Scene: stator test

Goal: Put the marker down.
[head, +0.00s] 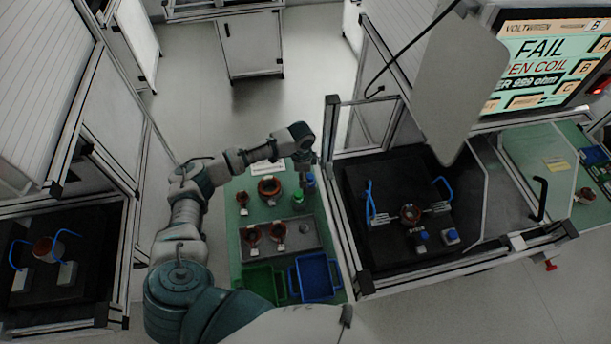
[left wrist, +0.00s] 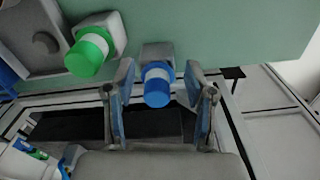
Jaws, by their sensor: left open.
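A marker with a blue cap and a grey base (left wrist: 157,85) stands on the green bench top, between the fingers of my left gripper (left wrist: 160,108) in the left wrist view. The fingers are spread, with a gap visible on both sides of the cap. In the head view my left gripper (head: 304,168) points down at the far right of the green bench, and the blue marker (head: 310,180) shows just beside it. A second marker with a green cap (left wrist: 90,52) stands close by; it also shows in the head view (head: 298,199). My right gripper is not in view.
A grey tray (head: 309,240) with copper-wound stators (head: 277,232) lies on the bench, with another stator (head: 268,187) behind it. A green bin (head: 262,280) and a blue bin (head: 317,275) are at the front. A framed test station (head: 357,262) stands right; its screen (head: 550,60) reads FAIL.

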